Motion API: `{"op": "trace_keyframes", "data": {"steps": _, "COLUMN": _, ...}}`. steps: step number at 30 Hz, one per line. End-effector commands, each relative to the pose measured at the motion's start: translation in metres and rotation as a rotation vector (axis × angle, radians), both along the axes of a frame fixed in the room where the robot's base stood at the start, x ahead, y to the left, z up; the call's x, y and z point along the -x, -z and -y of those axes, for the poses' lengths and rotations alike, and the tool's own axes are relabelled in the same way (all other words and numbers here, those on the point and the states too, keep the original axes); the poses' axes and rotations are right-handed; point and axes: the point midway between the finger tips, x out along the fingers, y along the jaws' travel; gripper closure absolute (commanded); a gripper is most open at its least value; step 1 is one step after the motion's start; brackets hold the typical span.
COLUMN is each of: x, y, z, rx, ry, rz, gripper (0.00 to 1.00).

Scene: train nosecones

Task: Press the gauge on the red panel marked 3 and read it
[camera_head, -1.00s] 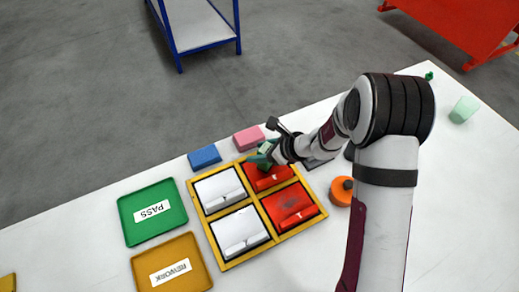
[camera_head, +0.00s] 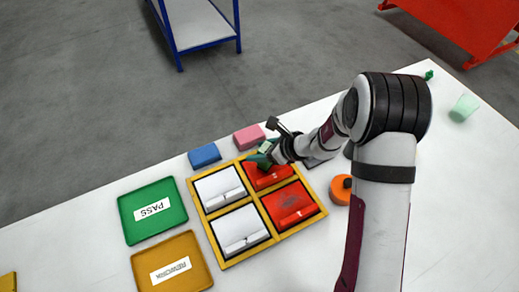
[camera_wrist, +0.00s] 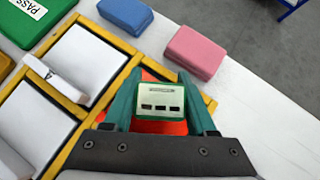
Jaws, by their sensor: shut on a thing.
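In the head view my gripper (camera_head: 268,155) and the gauge are at the far red panel (camera_head: 270,178). I cannot tell whether the gauge touches it. A second red panel (camera_head: 290,203) is nearer, with dark smudges. No number 3 is legible on either.
A yellow frame (camera_head: 228,264) holds the red panels and two white panels (camera_head: 220,186). A blue block (camera_head: 204,156) and a pink block (camera_head: 249,137) lie behind it. A green PASS tray (camera_head: 135,231) and a yellow REWORK tray (camera_head: 196,281) lie left. An orange round object (camera_head: 340,190) is right.

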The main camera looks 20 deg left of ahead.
Motion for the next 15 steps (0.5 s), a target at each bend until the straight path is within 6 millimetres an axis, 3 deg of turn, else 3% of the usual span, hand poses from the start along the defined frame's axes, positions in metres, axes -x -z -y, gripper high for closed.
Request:
{"op": "trace_keyframes", "data": {"steps": 9, "x": 0.001, "y": 0.001, "z": 0.0, "rx": 0.003, "ry": -0.001, "rz": -0.001, "gripper": 1.0}}
{"op": "trace_keyframes", "data": {"steps": 15, "x": 0.0, "y": -0.02, "z": 0.0, "rx": 0.002, "ry": -0.002, "rz": 0.002, "gripper": 1.0}}
